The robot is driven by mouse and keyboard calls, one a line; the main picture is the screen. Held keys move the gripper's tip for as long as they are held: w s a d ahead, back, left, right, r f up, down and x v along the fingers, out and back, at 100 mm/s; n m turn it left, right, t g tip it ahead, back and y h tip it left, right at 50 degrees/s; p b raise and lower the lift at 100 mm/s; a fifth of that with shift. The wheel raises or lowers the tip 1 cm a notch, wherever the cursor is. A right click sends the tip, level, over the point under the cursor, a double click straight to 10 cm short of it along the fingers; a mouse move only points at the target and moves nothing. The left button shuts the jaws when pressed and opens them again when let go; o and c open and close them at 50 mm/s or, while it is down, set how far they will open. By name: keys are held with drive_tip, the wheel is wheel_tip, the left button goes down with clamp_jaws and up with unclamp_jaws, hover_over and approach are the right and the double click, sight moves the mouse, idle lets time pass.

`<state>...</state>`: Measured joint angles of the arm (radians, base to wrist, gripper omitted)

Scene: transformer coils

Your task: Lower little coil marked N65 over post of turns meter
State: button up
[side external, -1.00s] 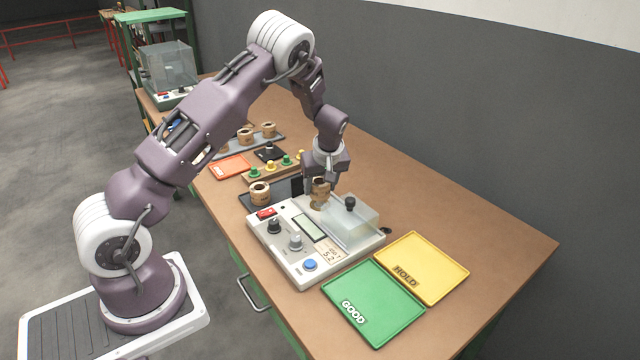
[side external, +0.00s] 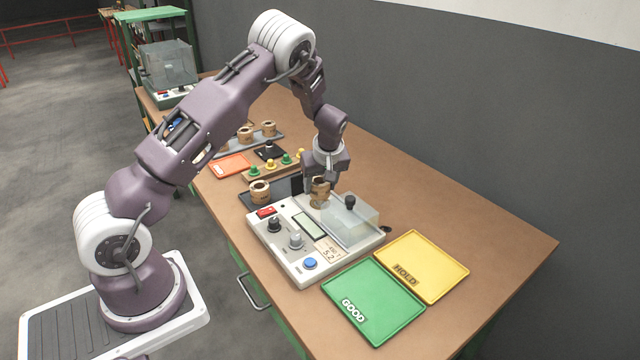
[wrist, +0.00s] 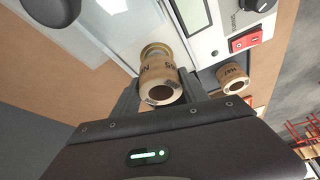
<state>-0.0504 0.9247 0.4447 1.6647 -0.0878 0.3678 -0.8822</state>
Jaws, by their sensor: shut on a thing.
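My gripper (wrist: 158,88) is shut on a small tan coil (wrist: 160,78) with dark printing, of which only part can be read. The gripper (side external: 319,183) and the held coil (side external: 320,194) are at the back edge of the white turns meter (side external: 283,250), beside its clear cover. In the wrist view a brass-coloured round part (wrist: 156,51) shows just beyond the coil, over the meter (wrist: 199,45). The post itself is hidden by the coil, so I cannot tell whether the coil is around it.
Another coil (side external: 259,192) stands on a dark mat left of the meter. The clear cover (side external: 350,218) with a black knob is close to the gripper's right. A green GOOD tray (side external: 372,303) and yellow HOLD tray (side external: 421,267) lie in front. The table's right side is bare.

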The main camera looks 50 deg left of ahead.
drive_tip(key=shift+f, duration=1.35)
drive_tip(key=o, duration=1.6)
drive_tip(key=shift+c, duration=0.2)
drive_tip(key=o, duration=0.4)
drive_tip(key=shift+r, duration=3.8)
